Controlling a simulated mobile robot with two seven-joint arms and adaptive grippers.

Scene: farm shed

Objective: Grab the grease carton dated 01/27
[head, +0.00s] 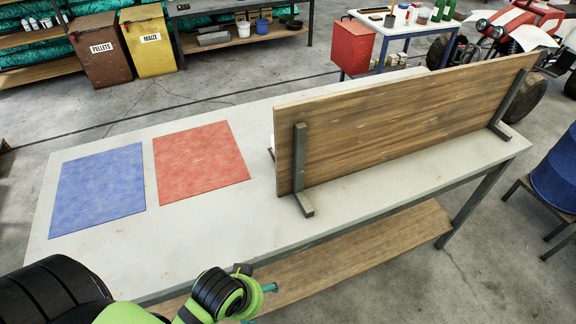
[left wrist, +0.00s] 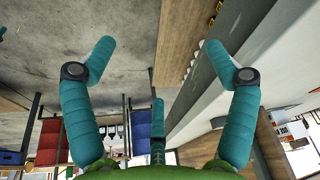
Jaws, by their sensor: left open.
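No carton with a readable 01/27 date shows in either view. In the head view a wooden board (head: 400,125) on dark feet stands upright on the long pale table (head: 110,265) and hides the area behind it. A sliver of something white shows at the board's left end; I cannot tell what it is. My left gripper (head: 268,288) is low at the table's front edge, mostly hidden by its wrist. In the left wrist view its teal fingers (left wrist: 159,46) are spread wide with nothing between them. My right gripper is not in view.
A blue mat (head: 98,190) and a red mat (head: 200,160) lie bare on the table's left half. A wooden lower shelf (head: 360,245) runs under the table. A blue drum (head: 557,170) stands on a stool at right. A small side table (head: 395,22) with bottles is behind.

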